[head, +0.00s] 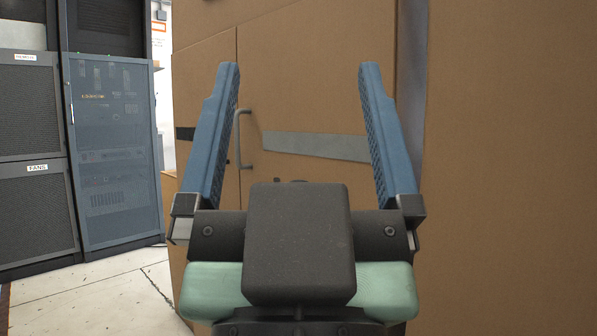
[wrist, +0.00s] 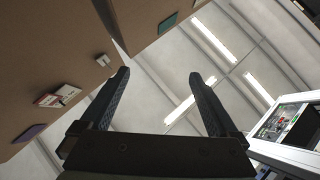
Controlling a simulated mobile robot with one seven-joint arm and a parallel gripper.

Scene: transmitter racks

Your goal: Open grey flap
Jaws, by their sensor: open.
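A tall brown cabinet (head: 300,100) fills the middle of the head view. A flat grey strip (head: 315,146) lies across its front panel, partly hidden behind my right finger. A grey bar handle (head: 239,150) stands upright at the strip's left, near a vertical seam. I cannot tell for sure which of these is the grey flap. My gripper (head: 300,68) is open and empty, its two blue fingers pointing up in front of the cabinet. In the wrist view my gripper (wrist: 158,74) shows spread against the ceiling, with nothing between the fingers.
Dark racks (head: 32,150) and a blue-tinted rack door (head: 115,150) stand at the left, above clear pale floor (head: 110,290). A brown surface (head: 510,170) fills the right. The wrist view shows small labels (wrist: 58,96) on brown panelling and a light equipment panel (wrist: 285,130).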

